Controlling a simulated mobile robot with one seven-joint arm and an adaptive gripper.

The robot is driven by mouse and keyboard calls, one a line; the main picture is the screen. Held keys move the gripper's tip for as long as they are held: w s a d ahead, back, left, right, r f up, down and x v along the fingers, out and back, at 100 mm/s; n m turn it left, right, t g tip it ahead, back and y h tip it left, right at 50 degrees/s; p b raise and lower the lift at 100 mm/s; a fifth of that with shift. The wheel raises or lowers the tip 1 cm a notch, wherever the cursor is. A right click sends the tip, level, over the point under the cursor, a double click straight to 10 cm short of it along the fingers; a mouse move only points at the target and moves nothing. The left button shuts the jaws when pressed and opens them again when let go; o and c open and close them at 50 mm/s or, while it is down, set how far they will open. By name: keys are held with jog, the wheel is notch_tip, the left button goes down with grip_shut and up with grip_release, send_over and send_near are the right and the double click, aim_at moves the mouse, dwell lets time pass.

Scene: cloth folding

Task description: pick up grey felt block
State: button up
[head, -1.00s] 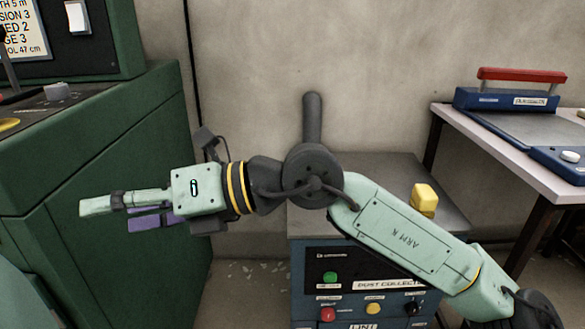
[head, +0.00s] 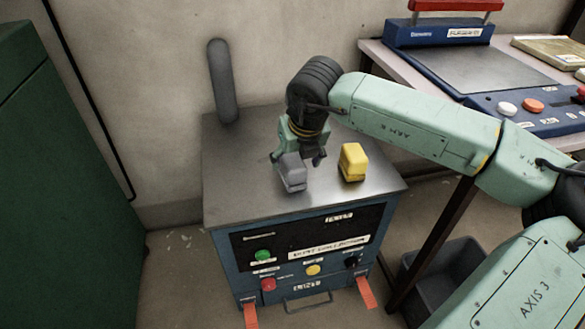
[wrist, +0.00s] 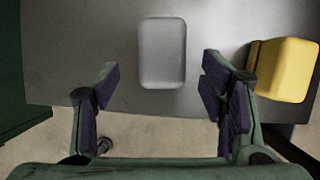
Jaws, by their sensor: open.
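The grey felt block (head: 292,173) stands on the metal top of the dust collector, near its middle. My gripper (head: 298,157) points down just above and behind it. In the wrist view the grey block (wrist: 162,55) shows whole, ahead of and roughly centred between the two fingers of my gripper (wrist: 160,82). The fingers are spread wide with purple pads, and nothing is between them. A gap shows on each side of the block. The exact height of the fingertips over it is hard to tell.
A yellow block (head: 353,162) stands close to the right on the dust collector (head: 240,190); it also shows in the wrist view (wrist: 285,70). A dark upright pipe (head: 222,80) rises at the back left. A table with a blue press (head: 470,70) is at the right.

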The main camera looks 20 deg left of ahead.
aim_at(294, 162)
jog(key=shift+w+p+x, duration=0.2)
jog(key=shift+p+x, duration=0.15)
jog(key=shift+x, duration=2.75)
jog(key=shift+c, duration=0.4)
jog(key=shift+r, duration=0.1)
jog(key=c, duration=1.2)
jog(key=shift+o, duration=0.2)
jog(key=shift+r, duration=0.55)
jog(key=v, duration=0.2)
jog(key=shift+s+a+r+b, duration=0.1)
jog(key=shift+s+r+b, duration=0.2)
jog(key=shift+b, duration=0.1)
jog(key=s+d+r+b, duration=0.1)
jog(key=s+d+b, duration=0.1)
jog(key=s, duration=1.2)
jog(key=shift+s+d+r, duration=0.25)
jog(key=shift+s+d, duration=0.05)
jog(key=shift+d, duration=0.1)
